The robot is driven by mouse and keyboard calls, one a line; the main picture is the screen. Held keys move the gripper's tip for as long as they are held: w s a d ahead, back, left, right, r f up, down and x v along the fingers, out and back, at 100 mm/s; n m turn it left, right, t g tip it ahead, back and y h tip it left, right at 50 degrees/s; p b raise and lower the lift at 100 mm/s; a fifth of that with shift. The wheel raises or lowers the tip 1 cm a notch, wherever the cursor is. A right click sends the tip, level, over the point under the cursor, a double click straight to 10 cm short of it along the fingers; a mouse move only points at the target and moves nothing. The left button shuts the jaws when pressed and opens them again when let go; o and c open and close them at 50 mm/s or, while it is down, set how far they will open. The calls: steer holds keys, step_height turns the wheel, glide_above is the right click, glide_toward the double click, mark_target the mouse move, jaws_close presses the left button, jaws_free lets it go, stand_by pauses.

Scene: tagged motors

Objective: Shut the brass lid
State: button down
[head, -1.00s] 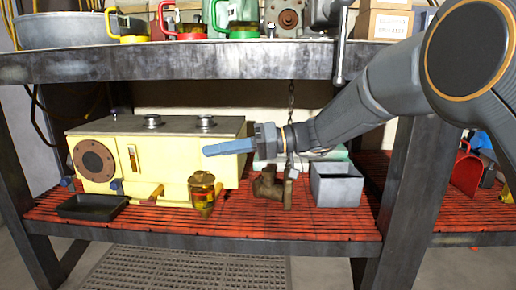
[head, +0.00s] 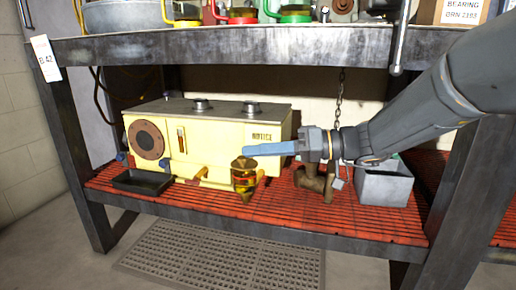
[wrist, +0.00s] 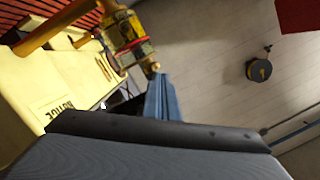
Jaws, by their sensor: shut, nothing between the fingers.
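A small amber glass oil cup with brass fittings (head: 245,183) stands at the front of the cream machine (head: 205,133). Its brass top (head: 243,163) looks like the lid; I cannot tell whether it is fully seated. My gripper (head: 250,149) reaches in from the right, its blue fingers shut and empty, with the tips just above the brass top in the picture. In the wrist view the cup (wrist: 127,33) shows tilted, and a small brass knob (wrist: 153,67) lies close to my fingertips (wrist: 160,82). I cannot tell whether they touch.
The upper shelf (head: 230,47) runs close above my arm. A black tray (head: 143,181) lies left of the cup. A brown valve body (head: 316,182) and a grey bin (head: 384,185) stand to the right, below my arm. A chain (head: 340,98) hangs behind.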

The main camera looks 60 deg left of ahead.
steer(key=shift+d+f, duration=0.1)
steer(key=shift+f, duration=0.1)
stand_by(0.4)
steer(key=w+d+r+p, duration=0.5)
steer(key=w+d+r, duration=0.1)
steer(key=w+d, duration=0.1)
stand_by(0.4)
steer(key=shift+d, duration=0.1)
